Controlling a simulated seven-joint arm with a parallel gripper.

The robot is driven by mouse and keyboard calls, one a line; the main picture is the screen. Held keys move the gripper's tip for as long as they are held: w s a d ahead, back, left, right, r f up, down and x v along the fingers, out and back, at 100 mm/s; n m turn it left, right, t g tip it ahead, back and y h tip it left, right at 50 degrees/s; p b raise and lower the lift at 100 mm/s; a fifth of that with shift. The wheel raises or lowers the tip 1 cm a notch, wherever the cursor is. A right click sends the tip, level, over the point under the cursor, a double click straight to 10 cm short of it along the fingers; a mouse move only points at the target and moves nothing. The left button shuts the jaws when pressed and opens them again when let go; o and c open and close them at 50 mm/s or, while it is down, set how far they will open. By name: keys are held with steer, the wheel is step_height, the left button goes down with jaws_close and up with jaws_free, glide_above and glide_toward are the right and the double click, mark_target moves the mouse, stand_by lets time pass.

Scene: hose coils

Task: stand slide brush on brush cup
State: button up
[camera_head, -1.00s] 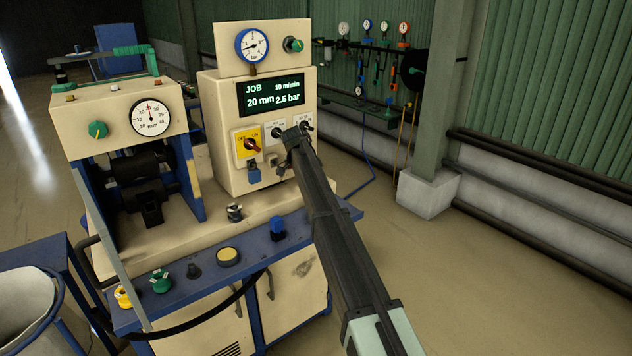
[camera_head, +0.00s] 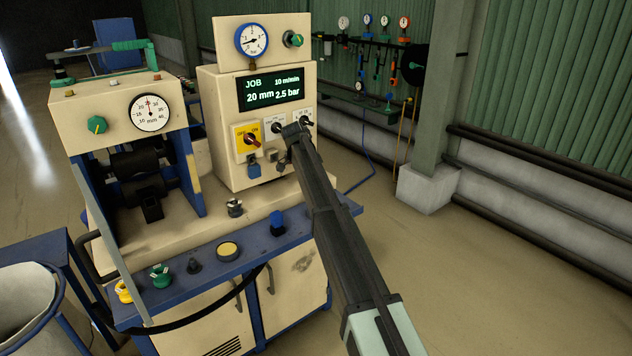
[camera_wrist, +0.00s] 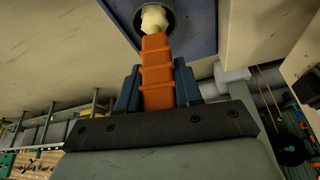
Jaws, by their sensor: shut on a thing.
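In the wrist view the slide brush has an orange ribbed handle (camera_wrist: 157,75) and a cream end (camera_wrist: 154,19). My gripper (camera_wrist: 158,88) is shut on the handle, with a dark blue finger on each side. The cream end points away from my gripper and overlaps a dark round cup-like ring (camera_wrist: 138,8), likely the brush cup, on a blue surface (camera_wrist: 198,28). I cannot tell whether the end is inside the ring or in front of it. In the head view my dark arm crosses the machine's right side; I cannot make out brush, cup or fingers there.
The cream machine's front ledge (camera_head: 215,262) carries a yellow fitting (camera_head: 124,291), a green one (camera_head: 160,275), a yellow-topped button (camera_head: 228,250) and a blue block (camera_head: 277,223). A switch panel (camera_head: 262,140) stands behind my arm.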

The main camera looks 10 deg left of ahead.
steer(key=shift+f, duration=0.6)
stand_by(1.2)
steer(key=o, duration=1.1)
steer(key=shift+o, duration=0.2)
steer(key=shift+s+a+r, duration=0.1)
steer(key=shift+a+r, duration=0.05)
steer(key=shift+r, duration=0.15)
steer(key=v, duration=0.7)
stand_by(1.3)
steer(key=shift+a+r, duration=0.1)
steer(key=shift+r, duration=0.1)
steer(key=v, duration=1.3)
steer(key=shift+s+a+r, duration=0.15)
steer(key=shift+a+r, duration=0.05)
steer(key=shift+r, duration=0.1)
